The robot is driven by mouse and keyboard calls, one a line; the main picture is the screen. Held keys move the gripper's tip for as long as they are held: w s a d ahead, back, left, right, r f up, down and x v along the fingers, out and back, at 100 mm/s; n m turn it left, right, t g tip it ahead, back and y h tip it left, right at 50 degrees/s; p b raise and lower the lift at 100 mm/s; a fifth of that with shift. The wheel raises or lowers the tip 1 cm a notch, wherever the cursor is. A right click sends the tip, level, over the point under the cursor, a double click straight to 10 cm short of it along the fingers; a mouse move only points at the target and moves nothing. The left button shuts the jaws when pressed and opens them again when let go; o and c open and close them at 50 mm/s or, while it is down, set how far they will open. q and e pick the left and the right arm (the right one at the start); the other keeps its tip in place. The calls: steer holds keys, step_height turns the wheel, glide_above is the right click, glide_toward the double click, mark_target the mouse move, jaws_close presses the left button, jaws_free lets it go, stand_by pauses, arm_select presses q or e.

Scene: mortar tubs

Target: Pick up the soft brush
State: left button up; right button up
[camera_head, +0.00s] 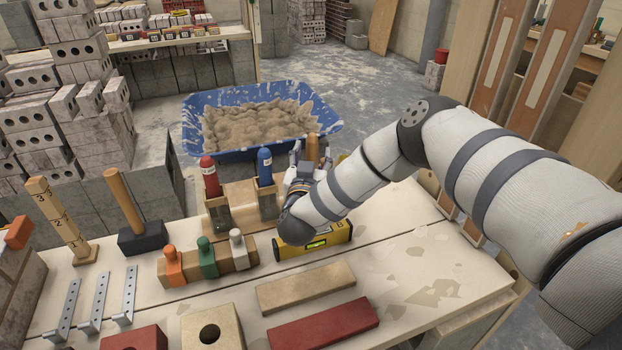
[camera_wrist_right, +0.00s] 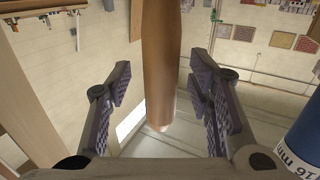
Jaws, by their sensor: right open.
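A brown wooden handle (camera_head: 312,147) stands at the back of the bench, right of the blue handle. It could be the soft brush, but its head and bristles are hidden, so I cannot tell. In the right wrist view the handle (camera_wrist_right: 160,55) runs between the spread fingers, with a gap on each side. My right gripper (camera_head: 303,162) is open around the handle, beside the blue-handled tool (camera_head: 265,166). That blue tool, marked "16 mm", is at the right edge of the wrist view (camera_wrist_right: 301,135). My left gripper is not in view.
A red-handled tool (camera_head: 210,177) stands left of the blue one. A yellow level (camera_head: 318,244) lies under my right wrist. A block with orange, green and white grips (camera_head: 205,263) is nearer. The blue mortar tub (camera_head: 190,133) stands behind. The bench's right side is fairly clear.

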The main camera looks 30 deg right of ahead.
mark_target(312, 134)
steer(key=shift+w, duration=0.1)
jaws_close()
step_height(312, 134, up, 10)
steer(key=shift+r+p, duration=0.15)
steer(key=shift+p, duration=0.8)
steer(key=c, duration=0.6)
jaws_free()
steer(key=shift+c, duration=0.2)
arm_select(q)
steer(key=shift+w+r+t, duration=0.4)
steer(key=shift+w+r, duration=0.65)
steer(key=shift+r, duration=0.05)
arm_select(e)
jaws_close()
